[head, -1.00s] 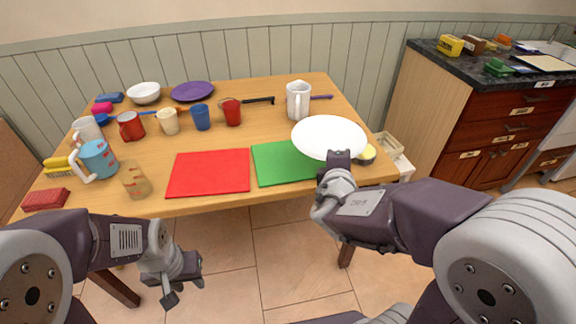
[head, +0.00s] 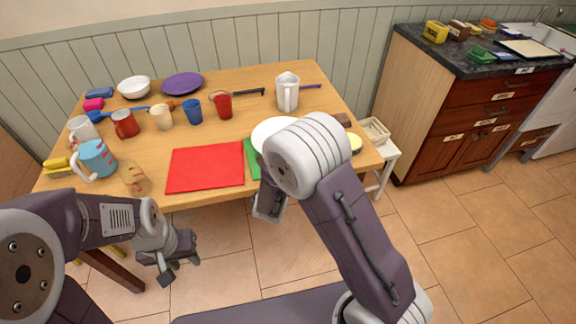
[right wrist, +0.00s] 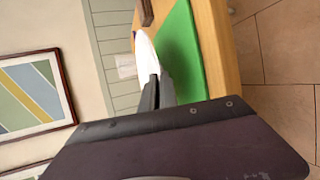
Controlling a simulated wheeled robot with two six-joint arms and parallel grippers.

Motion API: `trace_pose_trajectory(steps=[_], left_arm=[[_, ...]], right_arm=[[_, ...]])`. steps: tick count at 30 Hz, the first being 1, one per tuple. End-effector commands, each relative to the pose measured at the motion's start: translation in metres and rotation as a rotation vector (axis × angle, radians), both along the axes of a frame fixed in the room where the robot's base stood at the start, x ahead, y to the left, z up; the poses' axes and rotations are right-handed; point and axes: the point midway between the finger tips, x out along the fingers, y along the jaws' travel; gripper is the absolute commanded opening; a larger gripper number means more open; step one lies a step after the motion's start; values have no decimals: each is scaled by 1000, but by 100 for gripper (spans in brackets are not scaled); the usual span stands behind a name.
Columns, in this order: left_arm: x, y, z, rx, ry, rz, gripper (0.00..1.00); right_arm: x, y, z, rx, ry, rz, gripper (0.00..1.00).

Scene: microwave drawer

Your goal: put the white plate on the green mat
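The white plate (head: 272,131) is largely hidden behind my right arm in the head view. It appears over the far part of the green mat (head: 250,160), whose left strip shows. In the right wrist view the plate (right wrist: 147,52) is seen nearly edge-on beside the mat (right wrist: 181,50). My right gripper (right wrist: 157,88) is shut on the plate's rim; its fingers are hidden in the head view. I cannot tell whether the plate touches the mat. My left gripper (head: 180,268) is open and empty, low in front of the table.
A red mat (head: 205,167) lies left of the green one. A white jug (head: 288,92), a red mug (head: 222,105) and several other cups stand behind. A purple plate (head: 183,83) and white bowl (head: 134,87) are at the back. A yellow-topped item (head: 354,142) is at right.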

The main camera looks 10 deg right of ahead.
Motion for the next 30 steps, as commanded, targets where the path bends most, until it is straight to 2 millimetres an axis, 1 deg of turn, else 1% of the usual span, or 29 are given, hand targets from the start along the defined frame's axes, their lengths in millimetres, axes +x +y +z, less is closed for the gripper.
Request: trace_pose_trajectory(steps=[2,4,7,15,19,20,30], left_arm=[[0,0,-3,0,0,0,36],[0,0,-5,0,-1,0,36],[0,0,-7,0,0,0,36],[0,0,-7,0,0,0,36],[0,0,-12,0,0,0,36],[0,0,-10,0,0,0,36],[0,0,-7,0,0,0,36]], right_arm=[[0,0,-10,-1,0,-1,0],[0,-1,-24,-3,2,0,0],[0,-1,-37,-1,0,-1,0],[0,0,-39,0,-2,0,0],[0,-1,-42,1,-3,0,0],[0,-1,-41,0,1,0,12],[0,-1,-39,0,1,0,12]])
